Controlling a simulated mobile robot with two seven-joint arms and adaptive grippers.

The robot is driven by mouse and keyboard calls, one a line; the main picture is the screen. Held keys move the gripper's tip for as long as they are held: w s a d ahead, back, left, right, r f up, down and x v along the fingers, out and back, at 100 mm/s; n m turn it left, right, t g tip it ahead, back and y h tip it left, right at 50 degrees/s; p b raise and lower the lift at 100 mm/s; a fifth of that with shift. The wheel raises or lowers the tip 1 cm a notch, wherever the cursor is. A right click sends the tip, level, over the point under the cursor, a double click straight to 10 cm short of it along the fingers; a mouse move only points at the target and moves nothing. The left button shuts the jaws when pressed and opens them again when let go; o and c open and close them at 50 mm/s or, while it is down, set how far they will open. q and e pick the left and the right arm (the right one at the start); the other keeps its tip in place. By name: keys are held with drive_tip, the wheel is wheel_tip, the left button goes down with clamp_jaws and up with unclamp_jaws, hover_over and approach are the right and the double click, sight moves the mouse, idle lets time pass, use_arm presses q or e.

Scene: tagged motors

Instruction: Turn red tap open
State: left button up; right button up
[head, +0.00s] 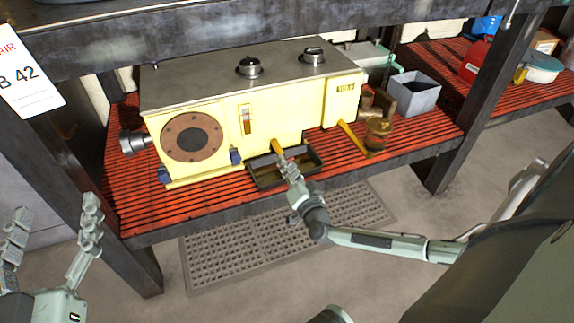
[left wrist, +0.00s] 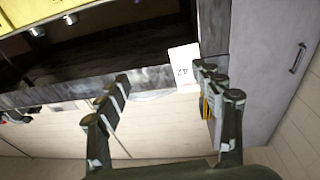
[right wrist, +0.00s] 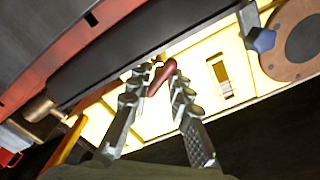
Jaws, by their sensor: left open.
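The red tap (right wrist: 162,78) shows as a small brownish-red handle on the front of the yellow machine (head: 285,120). My right gripper (right wrist: 161,80) has its fingertips on either side of the handle, and they appear to touch it. In the head view my right gripper (head: 286,165) is at the machine's lower front, above the dark tray. It hides most of the tap there, beside a short yellow-orange piece (head: 277,146). My left gripper (head: 52,222) is open and empty at the lower left, far from the machine; it also shows in the left wrist view (left wrist: 163,82).
The machine stands on a red slatted shelf (head: 420,145) between dark posts. A dark tray (head: 262,178) lies below its front. A yellow bar (head: 353,138), a brass-coloured part (head: 377,135) and a grey bin (head: 415,92) are to the right. A floor grate (head: 230,255) lies below.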

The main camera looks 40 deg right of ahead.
clamp_jaws()
